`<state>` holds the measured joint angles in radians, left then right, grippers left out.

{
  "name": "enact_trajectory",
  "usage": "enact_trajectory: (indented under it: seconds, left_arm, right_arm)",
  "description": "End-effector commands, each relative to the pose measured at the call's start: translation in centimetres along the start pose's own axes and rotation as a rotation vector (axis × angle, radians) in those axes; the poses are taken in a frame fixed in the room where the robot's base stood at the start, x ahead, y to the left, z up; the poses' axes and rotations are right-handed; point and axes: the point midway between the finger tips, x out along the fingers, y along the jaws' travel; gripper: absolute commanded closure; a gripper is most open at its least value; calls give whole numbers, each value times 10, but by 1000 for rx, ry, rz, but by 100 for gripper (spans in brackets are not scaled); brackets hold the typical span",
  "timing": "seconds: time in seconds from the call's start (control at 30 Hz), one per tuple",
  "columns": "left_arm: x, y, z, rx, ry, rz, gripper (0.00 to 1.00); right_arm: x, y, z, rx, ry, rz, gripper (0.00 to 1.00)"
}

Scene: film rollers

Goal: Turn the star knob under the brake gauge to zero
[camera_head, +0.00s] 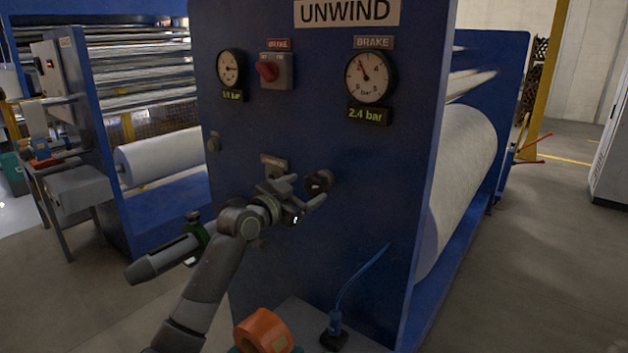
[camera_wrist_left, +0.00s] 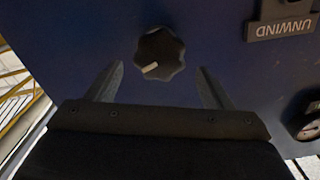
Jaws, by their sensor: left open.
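The brake gauge (camera_head: 369,77) is round and white-faced, on the blue UNWIND panel (camera_head: 300,130), with a 2.4 bar display (camera_head: 367,115) below it. Its needle points up and left. The black star knob (camera_head: 319,182) sits lower on the panel, below and left of that gauge. In the left wrist view the star knob (camera_wrist_left: 160,53) is lobed, with a pale mark toward its lower left. My left gripper (camera_head: 311,189) is open and empty, with its fingers pointing at the knob. In the wrist view the knob lies just beyond the two fingertips (camera_wrist_left: 160,75), not clasped.
A smaller gauge (camera_head: 229,68) and a red switch (camera_head: 267,70) are on the panel's upper left. A large white film roll (camera_head: 462,180) is behind the panel at right. Floor at right is clear.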

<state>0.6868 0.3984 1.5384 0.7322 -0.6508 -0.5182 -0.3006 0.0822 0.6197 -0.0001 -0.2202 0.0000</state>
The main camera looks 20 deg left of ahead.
Motion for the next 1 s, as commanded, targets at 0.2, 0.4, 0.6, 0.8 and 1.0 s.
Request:
enact_trajectory:
  seconds: [0.2, 0.4, 0.6, 0.8, 1.0]
  left_arm:
    - [28, 0, -1, -3, 0, 1, 26]
    - [41, 0, 0, -2, 0, 1, 26]
    - [45, 1, 0, -1, -1, 1, 26]
    - [44, 1, 0, -1, 0, 1, 29]
    - [44, 1, 0, -1, 0, 0, 55]
  right_arm:
    - [-8, 1, -1, 0, 0, 0, 64]
    - [-11, 1, -1, 0, 0, 0, 64]
    - [-11, 1, -1, 0, 1, 0, 64]
    - [-11, 0, -2, 0, 1, -1, 64]
    - [-11, -2, -2, 1, 1, -3, 64]
